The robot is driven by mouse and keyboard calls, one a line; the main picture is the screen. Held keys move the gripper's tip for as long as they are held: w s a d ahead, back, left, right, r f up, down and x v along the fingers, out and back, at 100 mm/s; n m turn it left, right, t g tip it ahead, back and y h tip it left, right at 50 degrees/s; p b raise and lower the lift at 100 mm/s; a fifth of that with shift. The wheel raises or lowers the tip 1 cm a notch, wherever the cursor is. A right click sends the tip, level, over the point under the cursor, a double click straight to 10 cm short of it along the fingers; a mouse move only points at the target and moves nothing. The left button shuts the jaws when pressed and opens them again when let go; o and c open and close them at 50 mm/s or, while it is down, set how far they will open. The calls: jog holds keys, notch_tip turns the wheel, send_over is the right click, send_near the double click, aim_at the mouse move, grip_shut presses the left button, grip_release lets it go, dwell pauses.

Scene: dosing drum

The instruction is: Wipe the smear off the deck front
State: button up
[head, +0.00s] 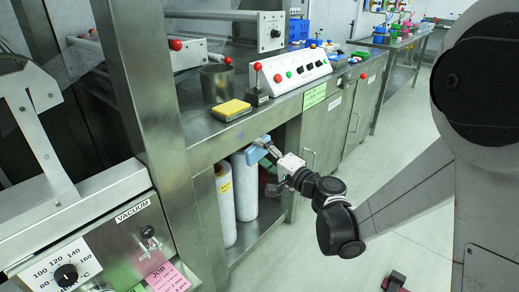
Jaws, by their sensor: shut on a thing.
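My gripper (268,147) is in front of the steel deck, just below its front edge. It is shut on a blue piece (255,154) that looks like a cloth or pad. The blue piece is at or close to the deck front (216,147); I cannot tell whether it touches. No smear can be made out on the deck front; the gripper and blue piece cover part of it.
A yellow sponge (231,109) lies on the deck near a steel pot (217,84) and a red-knobbed lever (258,82). A white button panel (294,72) stands further right. White cylinders (243,187) stand in the open bay below. A steel post (148,90) rises at left.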

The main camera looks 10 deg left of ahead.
aim_at(235, 139)
jog(key=shift+w+a, duration=0.1)
jog(key=shift+a, duration=0.05)
jog(key=shift+s+a+x, duration=0.1)
jog(key=shift+s+x, duration=0.05)
jog(key=shift+x, duration=0.95)
jog(key=shift+s+a+x, duration=0.1)
jog(key=shift+s+x, duration=0.05)
jog(key=shift+x, duration=0.9)
jog(key=shift+s+a+x, duration=0.1)
jog(key=shift+s+x, duration=0.05)
jog(key=shift+x, duration=0.95)
jog(key=shift+x, duration=1)
jog(key=shift+f, duration=0.1)
jog(key=shift+w+d, duration=0.45)
jog(key=shift+w, duration=0.35)
jog(key=shift+w+d, duration=0.45)
jog(key=shift+w, duration=0.4)
jog(key=shift+a, duration=0.15)
jog(key=shift+s+a, duration=0.5)
jog(key=shift+s, duration=0.35)
jog(key=shift+s+a, duration=0.5)
jog(key=shift+s, duration=0.3)
jog(key=shift+c, duration=0.5)
